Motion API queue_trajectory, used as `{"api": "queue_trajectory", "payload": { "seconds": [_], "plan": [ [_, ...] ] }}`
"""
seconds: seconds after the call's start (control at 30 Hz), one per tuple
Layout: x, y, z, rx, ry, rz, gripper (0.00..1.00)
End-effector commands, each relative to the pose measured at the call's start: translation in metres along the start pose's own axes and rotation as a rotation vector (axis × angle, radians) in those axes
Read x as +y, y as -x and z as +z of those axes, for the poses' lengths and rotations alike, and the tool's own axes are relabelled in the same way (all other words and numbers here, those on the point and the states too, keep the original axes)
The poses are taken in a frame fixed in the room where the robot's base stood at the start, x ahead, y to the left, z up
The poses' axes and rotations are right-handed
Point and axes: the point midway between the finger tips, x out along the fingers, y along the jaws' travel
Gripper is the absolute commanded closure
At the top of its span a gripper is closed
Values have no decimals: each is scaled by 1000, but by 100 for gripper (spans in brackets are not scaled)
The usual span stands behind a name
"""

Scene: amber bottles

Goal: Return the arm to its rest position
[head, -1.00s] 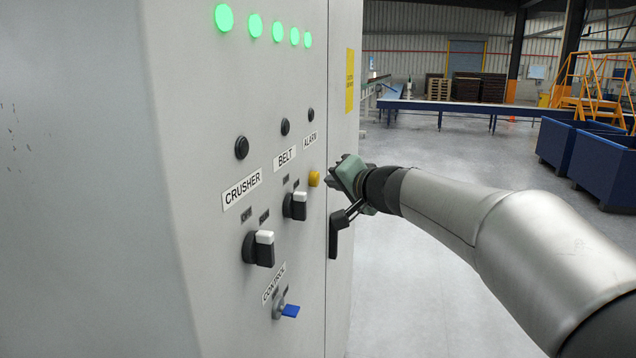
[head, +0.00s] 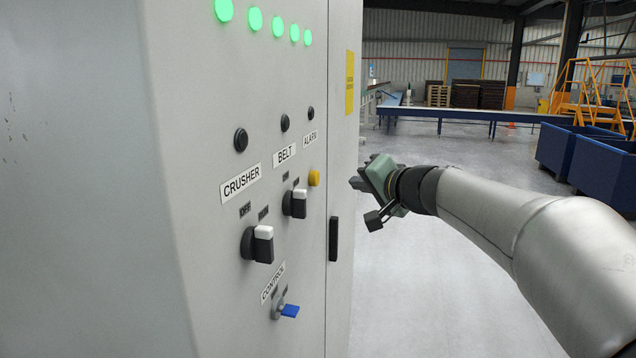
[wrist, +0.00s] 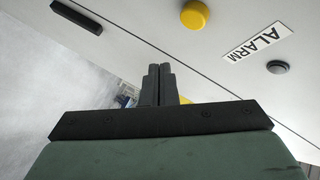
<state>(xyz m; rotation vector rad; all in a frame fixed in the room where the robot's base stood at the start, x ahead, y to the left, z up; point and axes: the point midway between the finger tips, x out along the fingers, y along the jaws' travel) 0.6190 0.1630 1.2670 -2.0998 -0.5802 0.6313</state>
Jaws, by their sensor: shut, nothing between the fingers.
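My gripper (head: 357,184) is at the right of the grey control cabinet (head: 225,120) in the head view, apart from the cabinet face. Its fingers are shut together and empty, as the wrist view (wrist: 158,84) also shows. My silver arm reaches in from the right edge. Facing the fingers in the wrist view are the yellow button (wrist: 195,14), the ALARM label (wrist: 258,41) and the black cabinet handle (wrist: 76,16). The same yellow button (head: 314,178) and upright handle (head: 333,239) show in the head view.
The cabinet carries CRUSHER (head: 258,244) and BELT (head: 295,203) switches, a blue CONTROL key (head: 289,311) and several lit green lamps (head: 256,19). Open floor (head: 430,290) lies right of the cabinet. Blue bins (head: 600,170) and a blue conveyor (head: 470,114) stand farther back.

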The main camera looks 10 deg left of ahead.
Motion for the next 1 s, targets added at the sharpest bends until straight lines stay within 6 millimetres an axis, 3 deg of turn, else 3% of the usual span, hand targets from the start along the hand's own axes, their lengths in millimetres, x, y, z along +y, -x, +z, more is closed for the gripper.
{"api": "queue_trajectory", "payload": {
  "seconds": [0.57,0.63,0.77,0.87,1.0],
  "plan": [
    [0,0,0,0,0,0,100],
    [6,4,8,-23,11,20,100],
    [38,27,51,-140,60,123,100],
    [79,59,102,-280,109,251,100],
    [140,118,170,-479,170,451,100]
  ]
}}
